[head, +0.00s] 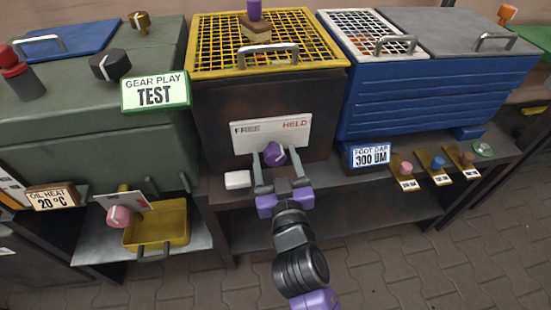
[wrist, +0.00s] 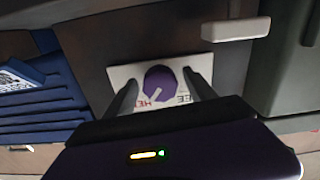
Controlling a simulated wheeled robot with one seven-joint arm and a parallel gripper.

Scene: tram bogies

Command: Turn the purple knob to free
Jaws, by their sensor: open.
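The purple knob (head: 274,154) sits on a white plate (head: 248,133) on the front of the dark brown box under the yellow mesh. The plate reads FREE at left and HELD at right. In the wrist view the knob (wrist: 160,83) appears with the lettering upside down, and its white pointer line is on the HELD side. My gripper (head: 278,165) is open, with one finger on each side of the knob. In the wrist view a gap shows between the knob and each finger of my gripper (wrist: 162,78).
A small white block (head: 237,180) lies on the bench left of my gripper. A yellow tray (head: 160,226) and a pink knob (head: 119,216) are farther left. A blue bin (head: 430,95) and several small coloured knobs stand at right.

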